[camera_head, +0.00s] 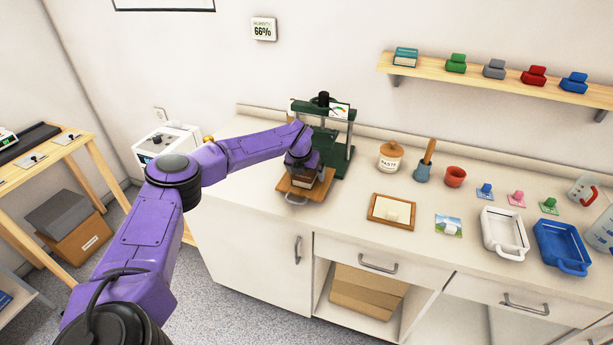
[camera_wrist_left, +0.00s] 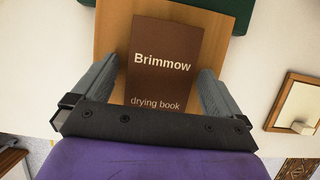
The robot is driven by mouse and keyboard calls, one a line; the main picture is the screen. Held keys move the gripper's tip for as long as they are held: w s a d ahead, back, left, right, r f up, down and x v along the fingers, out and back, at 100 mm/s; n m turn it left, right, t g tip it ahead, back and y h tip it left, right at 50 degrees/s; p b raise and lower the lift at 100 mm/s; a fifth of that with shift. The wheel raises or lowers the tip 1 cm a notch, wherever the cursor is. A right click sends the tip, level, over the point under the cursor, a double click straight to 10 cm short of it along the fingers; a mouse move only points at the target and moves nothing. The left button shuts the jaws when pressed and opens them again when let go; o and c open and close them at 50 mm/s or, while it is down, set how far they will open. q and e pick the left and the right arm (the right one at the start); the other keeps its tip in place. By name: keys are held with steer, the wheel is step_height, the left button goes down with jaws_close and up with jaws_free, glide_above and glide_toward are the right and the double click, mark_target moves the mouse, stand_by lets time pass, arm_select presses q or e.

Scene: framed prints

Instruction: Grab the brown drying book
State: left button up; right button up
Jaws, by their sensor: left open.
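The brown drying book (camera_wrist_left: 165,62), labelled "Brimmow drying book", lies on a wooden board (camera_wrist_left: 222,22) in the left wrist view. In the head view the book (camera_head: 301,181) shows under my left gripper, on the wooden board with a handle (camera_head: 318,191) in front of the green press. My left gripper (camera_head: 304,161) is open. In the left wrist view its fingers (camera_wrist_left: 160,85) stand on either side of the book's lower part, with the book between them. I cannot tell whether they touch it. My right gripper is in neither view.
The green press (camera_head: 338,160) stands right behind the board. To the right on the counter are a wooden frame (camera_head: 391,212), a picture card (camera_head: 448,226), a paste jar (camera_head: 390,157), a white tray (camera_head: 504,236) and a blue tray (camera_head: 562,249).

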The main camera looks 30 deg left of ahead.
arm_select(q)
steer(key=c, duration=1.2)
